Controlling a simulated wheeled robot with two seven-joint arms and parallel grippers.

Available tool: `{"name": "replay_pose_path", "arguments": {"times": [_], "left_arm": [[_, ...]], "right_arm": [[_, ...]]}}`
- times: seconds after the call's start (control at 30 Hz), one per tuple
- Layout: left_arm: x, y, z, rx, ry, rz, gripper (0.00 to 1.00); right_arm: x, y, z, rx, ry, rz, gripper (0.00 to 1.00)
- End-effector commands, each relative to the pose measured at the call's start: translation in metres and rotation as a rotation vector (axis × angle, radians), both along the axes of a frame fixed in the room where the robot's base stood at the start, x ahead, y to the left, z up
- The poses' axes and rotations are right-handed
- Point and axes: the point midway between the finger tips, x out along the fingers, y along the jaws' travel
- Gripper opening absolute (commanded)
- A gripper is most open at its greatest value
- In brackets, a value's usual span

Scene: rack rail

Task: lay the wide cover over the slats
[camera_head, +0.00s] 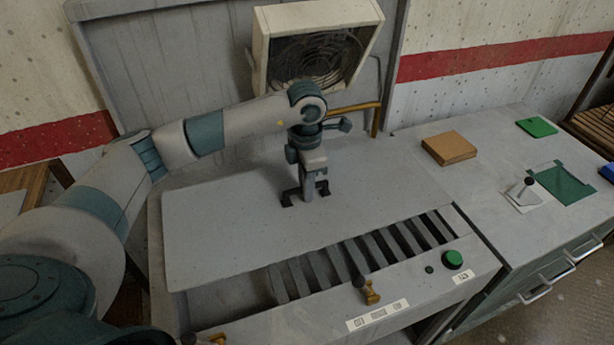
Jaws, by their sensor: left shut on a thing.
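The wide cover (240,225) is a flat, light grey panel. It spans the left and back of the grey bench, and its front edge runs along the back ends of the slats. The slats (352,258) are a row of grey bars with dark gaps, and their front parts show uncovered. My left gripper (305,193) points down at the middle of the cover, shut on it; the exact grip is small and partly hidden by the gripper. My right gripper is not in view.
A boxed fan (315,55) stands behind the bench. A brass latch (370,292) and a green button (453,259) are on the front edge. On the right counter are a brown block (449,148), a joystick (523,191) and a green-framed panel (563,185).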

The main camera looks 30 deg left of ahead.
Motion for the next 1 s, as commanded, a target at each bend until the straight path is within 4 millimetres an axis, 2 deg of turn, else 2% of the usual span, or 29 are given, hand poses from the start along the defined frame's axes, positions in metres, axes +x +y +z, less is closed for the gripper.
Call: {"name": "replay_pose_path", "arguments": {"times": [0.57,1.0], "left_arm": [[0.000,0.000,-0.003,-0.001,-0.001,0.000,0.00],[0.000,0.000,-0.032,-0.001,0.001,0.001,0.00]], "right_arm": [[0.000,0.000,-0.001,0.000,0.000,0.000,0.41],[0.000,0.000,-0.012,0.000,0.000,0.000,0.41]]}}
